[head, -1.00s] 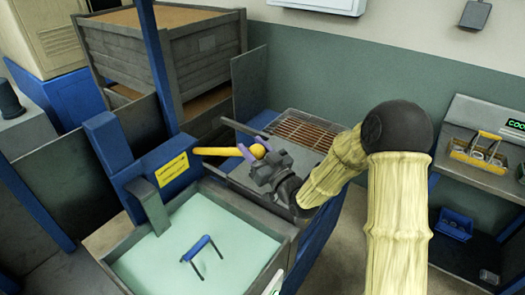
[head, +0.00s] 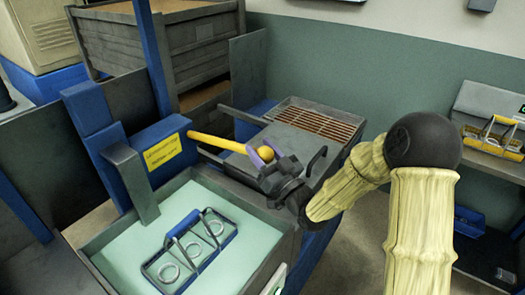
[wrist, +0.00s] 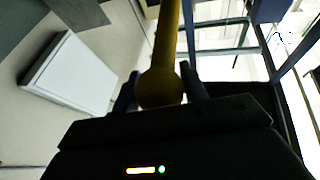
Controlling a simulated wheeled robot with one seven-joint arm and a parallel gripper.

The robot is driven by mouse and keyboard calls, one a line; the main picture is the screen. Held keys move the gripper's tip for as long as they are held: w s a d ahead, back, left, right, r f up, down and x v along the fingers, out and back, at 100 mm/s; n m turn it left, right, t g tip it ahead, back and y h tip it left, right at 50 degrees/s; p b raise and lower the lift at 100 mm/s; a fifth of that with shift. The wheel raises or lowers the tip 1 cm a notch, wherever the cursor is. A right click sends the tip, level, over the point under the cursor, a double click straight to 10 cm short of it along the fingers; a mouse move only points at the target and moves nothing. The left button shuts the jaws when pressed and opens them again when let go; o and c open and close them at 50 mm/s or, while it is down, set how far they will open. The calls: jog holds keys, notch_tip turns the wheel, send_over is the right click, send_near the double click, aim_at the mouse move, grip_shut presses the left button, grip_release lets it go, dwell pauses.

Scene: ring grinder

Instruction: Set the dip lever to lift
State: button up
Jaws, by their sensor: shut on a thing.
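The dip lever is a yellow rod (head: 222,143) that runs from the blue machine post to a ball knob at its right end. In the head view it slants slightly down to the right. My gripper (head: 262,155), with purple fingers, is shut on the knob end. In the wrist view the yellow knob (wrist: 160,88) sits between the two dark fingers, and the rod runs up from it. A yellow label (head: 162,152) is on the blue box at the lever's base; its text is too small to read.
A tank of pale green liquid (head: 150,235) lies below the lever. A blue-handled rack (head: 192,252) with several rings is at the liquid's surface. A brown grate (head: 315,122) is behind my gripper. A wall shelf with a yellow-handled basket (head: 495,138) is at right.

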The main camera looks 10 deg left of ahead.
jog(key=shift+d+f, duration=0.1)
jog(key=shift+f, duration=0.1)
jog(key=o, duration=1.4)
jog(key=shift+c, duration=0.2)
jog(key=shift+r, duration=0.1)
jog(key=s+d+f+b, duration=0.2)
jog(key=s+d+b, duration=0.9)
jog(key=b, duration=0.5)
jog(key=shift+d+b, duration=0.35)
jog(key=shift+d, duration=0.4)
